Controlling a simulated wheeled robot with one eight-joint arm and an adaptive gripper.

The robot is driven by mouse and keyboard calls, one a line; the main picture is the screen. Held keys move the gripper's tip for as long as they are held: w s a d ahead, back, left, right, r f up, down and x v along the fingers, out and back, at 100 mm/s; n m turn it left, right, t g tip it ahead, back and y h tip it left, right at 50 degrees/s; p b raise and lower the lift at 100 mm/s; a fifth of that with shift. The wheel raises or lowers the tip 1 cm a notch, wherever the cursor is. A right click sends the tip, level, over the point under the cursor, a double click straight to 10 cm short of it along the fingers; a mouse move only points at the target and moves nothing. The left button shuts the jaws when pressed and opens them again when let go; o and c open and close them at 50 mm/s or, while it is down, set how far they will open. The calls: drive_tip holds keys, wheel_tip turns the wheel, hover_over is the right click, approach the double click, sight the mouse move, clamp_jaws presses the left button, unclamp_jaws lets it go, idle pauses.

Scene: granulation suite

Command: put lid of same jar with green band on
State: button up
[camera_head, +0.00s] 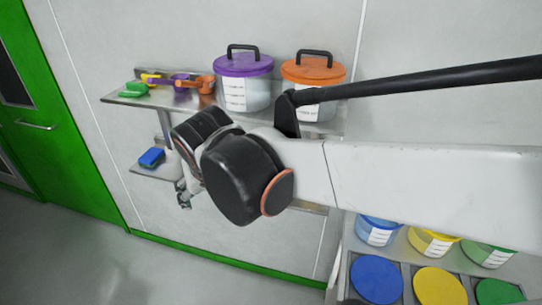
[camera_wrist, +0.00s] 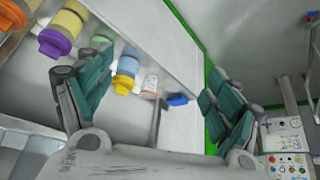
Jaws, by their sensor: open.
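A clear jar with a green band (camera_head: 488,253) stands at the lower right of the head view, partly cut off by my arm. Its top is hidden behind my arm. A round green lid (camera_head: 499,291) lies in front of it, cut by the picture's bottom edge. My gripper (camera_head: 185,202) is far to the left of both, below the wall shelf and partly hidden by my wrist. In the wrist view my gripper (camera_wrist: 160,76) is open, with nothing between its teal finger pads.
A blue jar (camera_head: 378,232) and a yellow jar (camera_head: 432,242) stand left of the green one, with blue (camera_head: 376,279) and yellow (camera_head: 440,287) lids in front. Lidded purple (camera_head: 245,85) and orange (camera_head: 313,82) jars and several scoops occupy the wall shelf (camera_head: 130,98). Open floor lies lower left.

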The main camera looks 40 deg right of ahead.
drive_tip(key=s+a+n+t+y, duration=0.1)
drive_tip(key=s+a+n+y, duration=0.1)
drive_tip(key=s+a+n, duration=0.2)
drive_tip(key=shift+s+a+f+t, duration=0.2)
drive_tip(key=shift+s+t, duration=0.2)
drive_tip(key=shift+s, duration=0.75)
drive_tip(key=shift+f, duration=0.1)
wheel_tip(320, 180, down, 4)
drive_tip(key=b, duration=0.4)
drive_tip(key=shift+f+b, duration=0.15)
drive_tip(key=shift+b, duration=0.15)
